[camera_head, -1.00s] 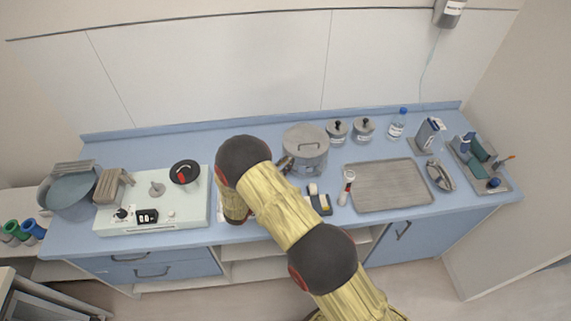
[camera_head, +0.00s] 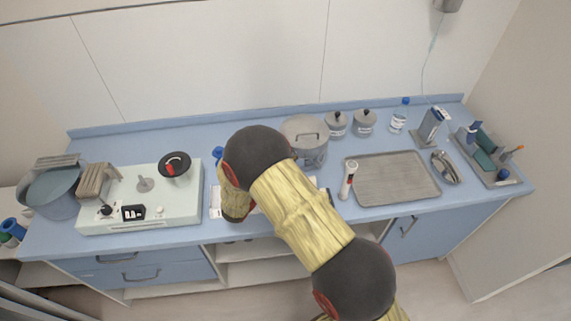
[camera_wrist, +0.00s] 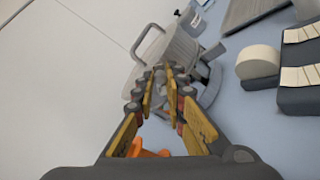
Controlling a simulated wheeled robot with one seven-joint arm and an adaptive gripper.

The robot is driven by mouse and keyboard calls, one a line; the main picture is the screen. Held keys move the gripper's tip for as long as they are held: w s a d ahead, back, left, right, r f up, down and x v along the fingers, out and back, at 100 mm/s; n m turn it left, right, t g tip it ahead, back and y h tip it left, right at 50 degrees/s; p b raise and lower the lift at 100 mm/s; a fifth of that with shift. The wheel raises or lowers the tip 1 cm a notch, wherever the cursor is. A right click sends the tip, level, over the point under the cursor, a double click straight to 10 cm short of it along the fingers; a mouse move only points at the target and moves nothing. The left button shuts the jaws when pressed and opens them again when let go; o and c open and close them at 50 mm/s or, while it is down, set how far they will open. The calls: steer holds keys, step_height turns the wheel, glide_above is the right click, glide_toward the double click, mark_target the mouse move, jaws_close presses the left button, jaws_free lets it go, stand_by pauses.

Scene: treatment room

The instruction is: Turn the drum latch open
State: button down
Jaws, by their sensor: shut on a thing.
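The metal drum (camera_head: 306,130) stands on the blue counter behind my arm, with a lid handle on top. In the wrist view the drum (camera_wrist: 172,50) is tilted in the picture, just beyond the fingertips. Grey latch parts (camera_wrist: 212,58) stick out from its side. My gripper (camera_wrist: 165,82) has its fingertips close together at the drum's side, shut on the drum latch. The fingers hide most of the gripped part, so its exact angle is unclear. In the head view my arm hides the gripper.
A metal tray (camera_head: 395,178) and a white-and-red handheld tool (camera_head: 348,180) lie right of the drum. Two small lidded jars (camera_head: 350,123) stand beside it. A dark holder with a pale roll (camera_wrist: 258,62) is close by in the wrist view. A white appliance (camera_head: 145,205) stands left.

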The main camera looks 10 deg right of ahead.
steer(key=m+b, duration=0.2)
steer(key=b, duration=0.1)
steer(key=f+m+b, duration=0.1)
steer(key=m+b, duration=0.2)
steer(key=b, duration=0.1)
steer(key=d+f+m+y+b, duration=0.1)
steer(key=m+b, duration=0.1)
steer(key=b, duration=0.2)
steer(key=shift+s, duration=0.4)
steer(key=shift+m+b, duration=0.4)
steer(key=shift+b, duration=0.1)
steer(key=c, duration=1.8)
jaws_free()
steer(key=shift+r, duration=0.1)
steer(key=v, duration=1.2)
